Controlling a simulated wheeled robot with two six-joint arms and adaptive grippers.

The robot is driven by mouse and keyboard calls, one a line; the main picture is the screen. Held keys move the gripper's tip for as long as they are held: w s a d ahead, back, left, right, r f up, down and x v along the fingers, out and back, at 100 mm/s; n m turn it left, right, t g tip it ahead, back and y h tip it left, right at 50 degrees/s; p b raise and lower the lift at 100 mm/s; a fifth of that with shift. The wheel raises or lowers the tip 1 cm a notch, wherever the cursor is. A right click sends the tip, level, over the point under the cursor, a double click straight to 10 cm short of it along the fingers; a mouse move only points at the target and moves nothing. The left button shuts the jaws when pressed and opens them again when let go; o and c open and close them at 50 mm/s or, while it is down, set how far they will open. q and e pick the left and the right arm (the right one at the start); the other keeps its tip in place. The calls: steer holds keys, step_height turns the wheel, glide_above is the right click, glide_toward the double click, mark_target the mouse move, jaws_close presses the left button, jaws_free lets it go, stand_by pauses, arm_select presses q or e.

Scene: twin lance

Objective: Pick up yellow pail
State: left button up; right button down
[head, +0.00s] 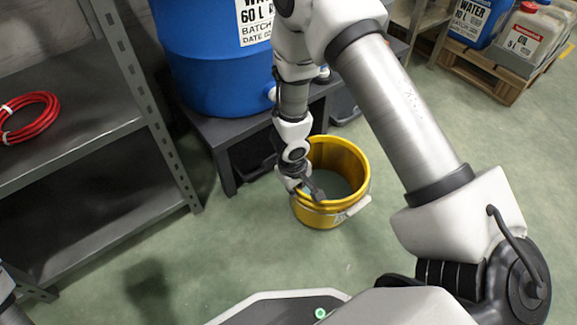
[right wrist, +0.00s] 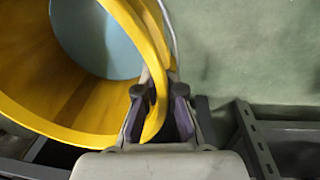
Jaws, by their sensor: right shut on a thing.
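The yellow pail (head: 318,217) is just right of the centre in the head view, upright on or close above the green floor; I cannot tell which. Its mouth faces up, its inner bottom looks pale grey-blue, and a wire handle hangs at its front right. My right gripper (head: 314,190) reaches down to the left part of its rim. In the right wrist view, the two dark fingers (right wrist: 164,98) are shut on the pail's rim, one inside and one outside, and the pail's inner wall (right wrist: 75,105) fills the upper left. My left gripper is not in view.
A blue water drum (head: 205,70) stands on a dark low stand (head: 222,130) behind the pail. A grey shelf (head: 75,145) with a red coiled hose (head: 30,115) is at left. A pallet (head: 490,75) with canisters is at far right. Open floor lies around the pail's front.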

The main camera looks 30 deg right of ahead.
mark_target(309, 197)
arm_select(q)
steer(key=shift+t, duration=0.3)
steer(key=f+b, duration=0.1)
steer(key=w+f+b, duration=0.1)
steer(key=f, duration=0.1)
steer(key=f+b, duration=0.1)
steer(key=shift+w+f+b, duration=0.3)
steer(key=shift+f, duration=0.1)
arm_select(e)
steer(key=s, duration=0.2)
steer(key=s+d, duration=0.1)
steer(key=s, duration=0.1)
steer(key=shift+s+r, duration=0.2)
steer(key=shift+s, duration=0.1)
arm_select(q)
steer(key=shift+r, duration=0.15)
arm_select(e)
steer(key=shift+s+d+r, duration=0.1)
steer(key=shift+s+d, duration=0.05)
steer(key=shift+s, duration=0.4)
steer(key=shift+s+d+r, duration=0.1)
steer(key=shift+s+d, duration=0.05)
steer(key=shift+s, duration=0.35)
